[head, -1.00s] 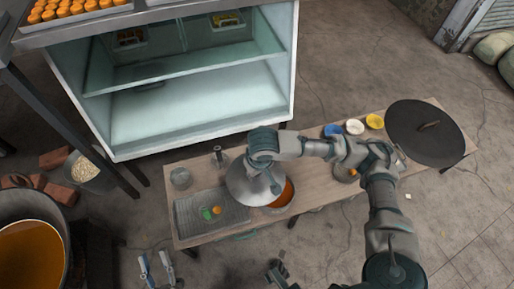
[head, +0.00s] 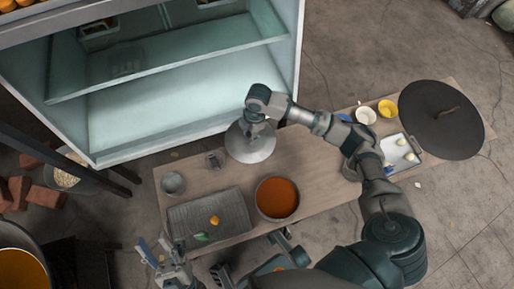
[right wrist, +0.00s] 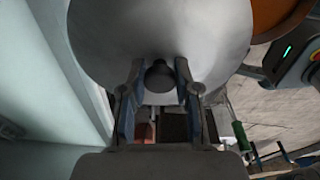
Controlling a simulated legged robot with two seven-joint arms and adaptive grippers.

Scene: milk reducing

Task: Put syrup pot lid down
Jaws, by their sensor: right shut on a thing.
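The round grey metal lid (head: 252,150) is over the back edge of the table, behind the syrup pot. My right gripper (head: 256,122) is above it, shut on its knob. In the right wrist view the dark knob (right wrist: 160,78) sits between the two fingers (right wrist: 156,100), with the lid's pale surface beyond. I cannot tell whether the lid touches the table. The syrup pot (head: 277,198) stands uncovered on the table, showing orange syrup. My left gripper (head: 160,252) is in front of the table at lower left, fingers apart and empty.
A grey rack tray (head: 180,222) holds a green and an orange item. A metal cup (head: 172,184) and a small bottle (head: 213,160) stand near the lid. A glass cabinet (head: 180,100) is close behind the table. A large dark lid (head: 440,120) lies far right.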

